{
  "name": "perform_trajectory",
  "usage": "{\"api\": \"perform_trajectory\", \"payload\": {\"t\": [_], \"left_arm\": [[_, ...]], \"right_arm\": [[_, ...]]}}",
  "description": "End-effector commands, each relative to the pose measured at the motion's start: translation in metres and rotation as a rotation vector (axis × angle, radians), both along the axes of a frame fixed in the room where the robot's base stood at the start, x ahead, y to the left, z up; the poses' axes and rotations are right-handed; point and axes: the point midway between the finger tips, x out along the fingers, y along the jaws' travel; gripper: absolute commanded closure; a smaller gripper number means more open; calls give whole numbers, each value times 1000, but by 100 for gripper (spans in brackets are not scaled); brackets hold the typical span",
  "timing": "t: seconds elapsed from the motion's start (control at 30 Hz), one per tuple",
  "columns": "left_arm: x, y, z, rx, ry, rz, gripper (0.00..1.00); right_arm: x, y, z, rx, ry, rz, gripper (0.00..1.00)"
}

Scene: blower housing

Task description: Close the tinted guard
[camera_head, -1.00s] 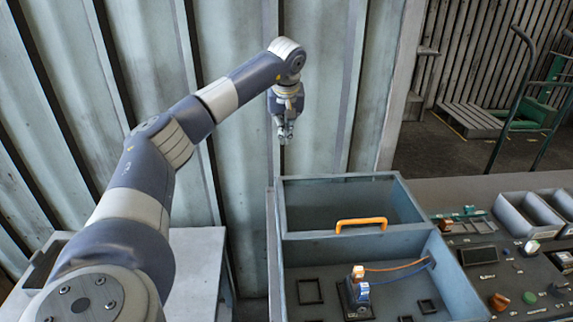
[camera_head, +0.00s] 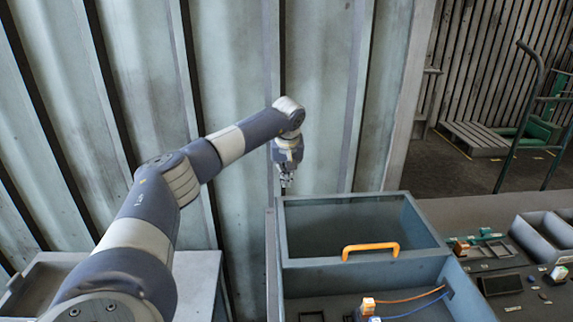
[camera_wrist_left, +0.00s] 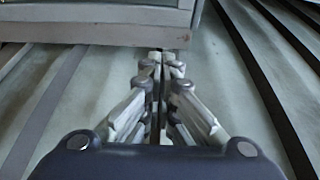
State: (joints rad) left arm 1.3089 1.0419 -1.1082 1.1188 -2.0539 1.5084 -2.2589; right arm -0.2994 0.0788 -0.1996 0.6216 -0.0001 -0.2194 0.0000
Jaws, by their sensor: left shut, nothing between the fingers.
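The tinted guard (camera_head: 350,225) is a dark see-through panel in a grey-blue frame over the rear of the housing (camera_head: 470,300). Its orange handle (camera_head: 370,248) is on the front edge of the frame. The guard stands raised, with the front of the housing uncovered below it. My left gripper (camera_head: 286,186) points down just behind the guard's rear left corner, apart from the handle. It is shut and empty; its fingers (camera_wrist_left: 160,75) meet in the left wrist view. My right gripper is not in view.
An orange-and-blue connector (camera_head: 369,306) with orange and blue wires sits inside the housing. Grey bins (camera_head: 540,235) and small parts lie on the bench to the right. A corrugated wall (camera_head: 240,80) stands close behind my left arm.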

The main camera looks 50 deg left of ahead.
Motion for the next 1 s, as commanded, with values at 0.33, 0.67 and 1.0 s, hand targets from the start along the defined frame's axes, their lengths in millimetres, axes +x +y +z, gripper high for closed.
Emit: {"api": "perform_trajectory", "payload": {"t": [0.33, 0.67, 1.0], "left_arm": [[-9, -10, -24, 2, 2, -3, 100], [-20, -23, -26, 1, 1, -1, 100], [-21, -24, -26, 1, 1, -1, 100]], "right_arm": [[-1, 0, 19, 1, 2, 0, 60], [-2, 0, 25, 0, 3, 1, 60], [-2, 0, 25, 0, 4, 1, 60]]}}
